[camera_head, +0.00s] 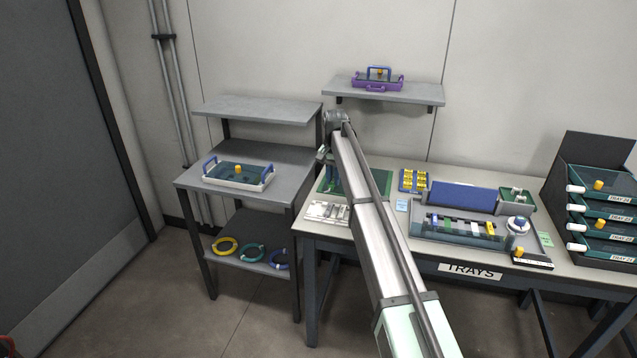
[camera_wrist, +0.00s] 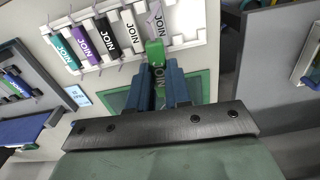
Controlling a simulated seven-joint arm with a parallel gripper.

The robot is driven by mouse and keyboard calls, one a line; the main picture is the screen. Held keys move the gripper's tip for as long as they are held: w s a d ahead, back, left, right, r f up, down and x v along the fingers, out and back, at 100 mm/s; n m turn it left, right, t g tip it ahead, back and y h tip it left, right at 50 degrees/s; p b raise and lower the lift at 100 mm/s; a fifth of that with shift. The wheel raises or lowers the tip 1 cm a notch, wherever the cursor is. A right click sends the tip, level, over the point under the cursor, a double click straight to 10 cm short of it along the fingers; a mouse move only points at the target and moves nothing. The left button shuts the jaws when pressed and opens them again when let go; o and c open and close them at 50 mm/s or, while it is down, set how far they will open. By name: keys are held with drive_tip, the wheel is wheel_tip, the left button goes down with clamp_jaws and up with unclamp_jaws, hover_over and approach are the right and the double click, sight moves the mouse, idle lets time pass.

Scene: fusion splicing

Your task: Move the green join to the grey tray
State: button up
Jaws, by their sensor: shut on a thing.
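My gripper (camera_wrist: 160,82) is shut on a green join (camera_wrist: 155,52), seen in the wrist view, with its label partly hidden between the fingers. The join is held in front of a white holder (camera_wrist: 120,14) with several other joins; I cannot tell its exact height. In the head view my arm hides the held join. A pale grey tray (camera_head: 238,184) with blue handles, a teal inside and an orange knob stands on the left shelf unit. It is well apart from my gripper.
A green mat (camera_wrist: 122,98) lies below my gripper. A purple tray (camera_head: 376,85) sits on the wall shelf. A splicing machine (camera_head: 455,226) stands on the table, and a rack of labelled trays (camera_head: 602,213) is at right. Coloured rings (camera_head: 252,252) lie on the low shelf.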

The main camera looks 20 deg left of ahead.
drive_tip(key=w+d+f+m, duration=0.1)
drive_tip(key=d, duration=1.1)
drive_tip(key=w+d+f+m, duration=0.1)
drive_tip(key=d, duration=1.2)
drive_tip(key=w+d+f+m, duration=0.1)
drive_tip(key=d+m, duration=0.1)
drive_tip(key=d, duration=1)
drive_tip(key=shift+w+d, duration=0.15)
drive_tip(key=shift+w, duration=0.15)
drive_tip(key=s+d, duration=0.1)
drive_tip(key=s+d+f+n, duration=0.1)
drive_tip(key=shift+s+d, duration=0.3)
drive_tip(key=shift+d, duration=0.1)
drive_tip(key=shift+s+n, duration=0.15)
drive_tip(key=shift+n, duration=1.75)
drive_tip(key=shift+f, duration=0.15)
drive_tip(key=shift+f, duration=2.15)
